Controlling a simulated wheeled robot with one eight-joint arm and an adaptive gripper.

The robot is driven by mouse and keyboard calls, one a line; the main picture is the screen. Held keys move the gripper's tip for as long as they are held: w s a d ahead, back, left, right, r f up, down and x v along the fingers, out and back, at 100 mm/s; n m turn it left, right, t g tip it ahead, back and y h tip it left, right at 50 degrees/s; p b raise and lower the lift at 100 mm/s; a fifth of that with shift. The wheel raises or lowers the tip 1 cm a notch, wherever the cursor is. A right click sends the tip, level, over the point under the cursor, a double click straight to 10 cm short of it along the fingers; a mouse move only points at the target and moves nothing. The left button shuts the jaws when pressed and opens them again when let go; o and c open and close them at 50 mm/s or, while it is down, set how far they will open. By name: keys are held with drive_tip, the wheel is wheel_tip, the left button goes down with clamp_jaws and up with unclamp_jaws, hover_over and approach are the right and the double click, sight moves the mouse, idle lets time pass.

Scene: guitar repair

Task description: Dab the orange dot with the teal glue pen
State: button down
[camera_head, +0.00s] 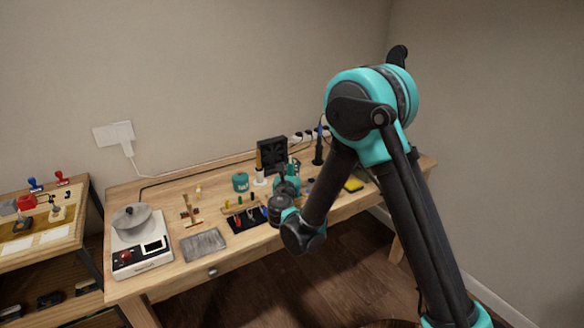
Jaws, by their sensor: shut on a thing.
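My gripper (287,184) is over the right-middle part of the workbench, small in the head view and partly hidden by my own wrist. It is shut on a slim teal thing (295,166), which looks like the teal glue pen and sticks up beside the jaws. Its tip and exact tilt cannot be made out. I cannot pick out the orange dot for sure. A dark mat (246,224) with small coloured pieces in green, red and orange lies just left of my wrist.
On the wooden bench (190,268) stand a scale with a grey dish (132,215), a grey metal plate (203,244), a teal pot (240,181) and a black fan-like box (272,153). A second bench (72,236) stands at the left.

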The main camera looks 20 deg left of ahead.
drive_tip(key=shift+f, duration=0.75)
idle(1.5)
drive_tip(key=shift+r, duration=0.1)
idle(0.3)
wheel_tip(320, 180, up, 7)
idle(0.9)
drive_tip(key=d+r, duration=0.2)
drive_tip(key=d, duration=0.6)
idle(0.5)
drive_tip(key=shift+w, duration=0.15)
idle(0.3)
